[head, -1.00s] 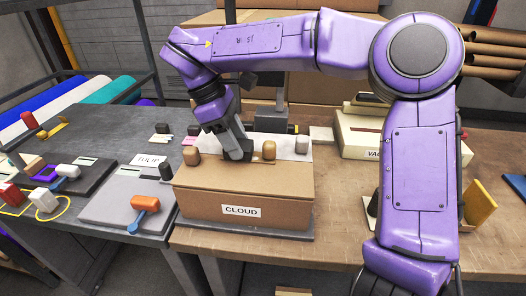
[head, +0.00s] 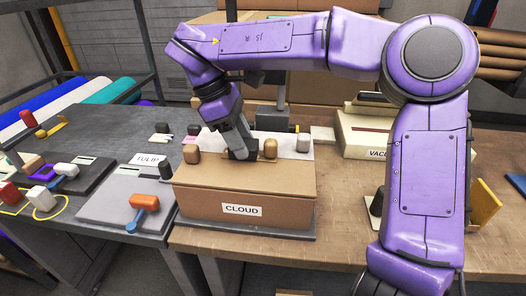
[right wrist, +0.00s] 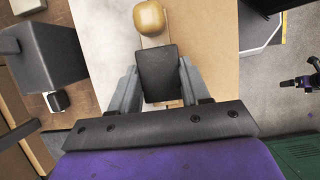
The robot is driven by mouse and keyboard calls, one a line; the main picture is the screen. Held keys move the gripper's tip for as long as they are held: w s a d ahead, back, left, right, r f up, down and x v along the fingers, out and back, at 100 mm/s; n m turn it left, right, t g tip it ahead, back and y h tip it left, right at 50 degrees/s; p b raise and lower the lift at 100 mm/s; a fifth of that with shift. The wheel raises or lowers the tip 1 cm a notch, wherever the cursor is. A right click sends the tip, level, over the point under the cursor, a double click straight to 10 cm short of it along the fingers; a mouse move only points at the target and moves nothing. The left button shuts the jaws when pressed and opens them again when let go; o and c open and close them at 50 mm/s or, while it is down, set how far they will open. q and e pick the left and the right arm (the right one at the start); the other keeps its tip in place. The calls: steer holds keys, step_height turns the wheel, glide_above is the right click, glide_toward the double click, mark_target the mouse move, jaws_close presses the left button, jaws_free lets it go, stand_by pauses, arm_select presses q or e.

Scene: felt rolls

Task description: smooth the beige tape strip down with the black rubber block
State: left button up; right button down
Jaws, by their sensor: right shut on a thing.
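My right gripper (head: 236,142) is shut on the black rubber block (head: 242,154) above the top of the cardboard box labelled CLOUD (head: 205,203). The dark block (right wrist: 159,72) sits between the grey fingers in the right wrist view. A short piece of the beige tape strip (right wrist: 155,41) shows between the block and a tan knob-like piece (right wrist: 149,18); the block and gripper hide the rest. The block is at or very near the box top; I cannot tell whether it presses on the strip. My left gripper is out of view.
A cream box (head: 360,146) is behind to the right. An orange-headed tool (head: 145,203) lies on the grey board to the left.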

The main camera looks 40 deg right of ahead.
steer(key=shift+f, duration=0.1)
stand_by(0.5)
steer(key=shift+w+a, duration=0.1)
stand_by(0.5)
steer(key=shift+w+a, duration=0.65)
steer(key=shift+w, duration=0.35)
steer(key=shift+s, duration=0.1)
steer(key=shift+s+d+b, duration=0.3)
steer(key=shift+s+d, duration=0.15)
steer(key=shift+s, duration=0.05)
steer(key=shift+s+d, duration=0.35)
steer(key=shift+s, duration=0.1)
